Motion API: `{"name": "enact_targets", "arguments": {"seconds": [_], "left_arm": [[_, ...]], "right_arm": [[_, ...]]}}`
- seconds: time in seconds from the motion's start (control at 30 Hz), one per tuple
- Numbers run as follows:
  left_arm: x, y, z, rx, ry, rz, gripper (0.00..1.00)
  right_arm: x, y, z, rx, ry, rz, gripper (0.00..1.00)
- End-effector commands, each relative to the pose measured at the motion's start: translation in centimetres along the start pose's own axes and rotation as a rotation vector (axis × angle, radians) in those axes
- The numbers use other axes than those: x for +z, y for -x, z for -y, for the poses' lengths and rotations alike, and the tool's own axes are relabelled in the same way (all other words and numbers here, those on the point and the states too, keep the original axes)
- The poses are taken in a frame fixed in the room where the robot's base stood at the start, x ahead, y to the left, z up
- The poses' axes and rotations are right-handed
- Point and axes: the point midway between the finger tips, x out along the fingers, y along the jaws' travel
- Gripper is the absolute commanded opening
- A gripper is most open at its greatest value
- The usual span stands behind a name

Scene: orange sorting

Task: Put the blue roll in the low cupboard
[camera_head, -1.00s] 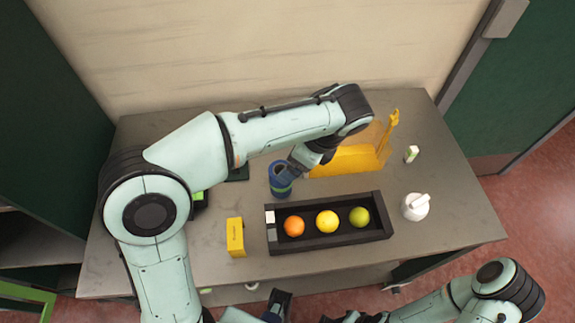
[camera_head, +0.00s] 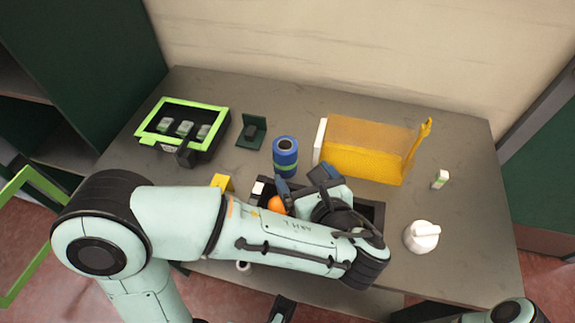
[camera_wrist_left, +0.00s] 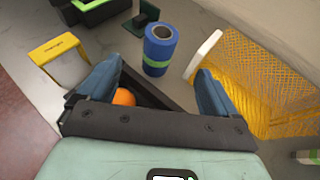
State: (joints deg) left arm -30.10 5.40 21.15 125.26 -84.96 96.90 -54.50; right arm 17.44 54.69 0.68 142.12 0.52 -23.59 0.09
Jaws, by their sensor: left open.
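The blue roll (camera_head: 285,155) stands upright on the grey table, with a green band around its lower part. It also shows in the left wrist view (camera_wrist_left: 158,50), just beyond the fingertips. My left gripper (camera_head: 304,180) is open and empty, on the near side of the roll, above the black tray (camera_head: 375,212). Its spread fingers also show in the left wrist view (camera_wrist_left: 160,72). A dark green unit with shelves (camera_head: 22,85) is at the left edge; I cannot tell whether it is the low cupboard. Of my right arm only a little shows at the bottom, and its jaws are unclear.
An orange (camera_head: 277,204) is in the tray, partly hidden by my left arm. A yellow mesh basket (camera_head: 365,155) is right of the roll. A green-rimmed case (camera_head: 182,125), a small dark stand (camera_head: 252,130), a yellow box (camera_head: 222,182) and a white pot (camera_head: 422,236) are around.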

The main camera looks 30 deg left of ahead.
Motion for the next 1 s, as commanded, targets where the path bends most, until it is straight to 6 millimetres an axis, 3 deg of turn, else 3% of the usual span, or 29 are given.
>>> {"name": "enact_targets", "arguments": {"seconds": [0.17, 0.5, 0.77, 1.0], "left_arm": [[0.0, -0.9, 0.0, -0.013, -0.007, 0.019, 0.92], [0.1, -7.0, 0.1, -0.012, -0.008, 0.018, 0.92], [0.1, -9.0, 0.2, -0.012, -0.007, 0.017, 0.92], [0.1, -12.5, 0.3, -0.011, -0.007, 0.016, 0.92]], "right_arm": [[-0.1, -0.2, 0.0, -0.001, 0.001, -0.001, 0.35], [-0.3, -0.7, -0.1, -0.003, 0.002, -0.009, 0.35], [-0.5, -0.9, -0.1, -0.004, 0.002, -0.012, 0.35], [-0.7, -1.2, -0.1, -0.005, 0.003, -0.018, 0.35]]}}
